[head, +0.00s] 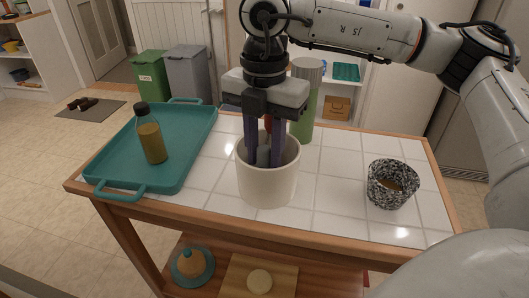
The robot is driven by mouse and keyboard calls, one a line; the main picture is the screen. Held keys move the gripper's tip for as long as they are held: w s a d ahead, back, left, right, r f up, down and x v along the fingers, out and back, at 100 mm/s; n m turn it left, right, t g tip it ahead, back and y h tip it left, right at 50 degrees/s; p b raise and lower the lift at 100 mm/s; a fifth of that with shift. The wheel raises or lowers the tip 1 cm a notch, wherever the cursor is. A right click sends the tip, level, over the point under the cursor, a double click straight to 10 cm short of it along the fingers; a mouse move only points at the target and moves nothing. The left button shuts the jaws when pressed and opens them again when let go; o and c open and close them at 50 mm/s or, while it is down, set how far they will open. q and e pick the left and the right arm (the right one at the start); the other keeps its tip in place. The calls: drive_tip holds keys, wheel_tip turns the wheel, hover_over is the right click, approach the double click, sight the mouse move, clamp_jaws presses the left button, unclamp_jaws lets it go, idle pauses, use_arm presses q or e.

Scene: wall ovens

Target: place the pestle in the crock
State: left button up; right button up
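The cream crock (267,187) stands upright near the middle of the tiled table top. My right gripper (264,160) points straight down, with its two dark fingers inside the crock's mouth. A grey rounded piece, which looks like the pestle (263,155), sits between the fingers and fills the gap between them. Its lower part is hidden by the crock's front wall, so I cannot tell whether it touches the bottom. A small red item (268,123) shows behind the fingers. My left gripper is not in view.
A teal tray (118,190) with a dark-capped bottle (151,140) takes up the table's left side. A green cylinder (303,128) stands behind the crock. A speckled black-and-white mortar (391,187) stands at the right. Bare tiles lie between crock and mortar.

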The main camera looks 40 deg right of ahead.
wheel_tip(320, 180, up, 12)
drive_tip(key=shift+f, duration=0.15)
idle(0.6)
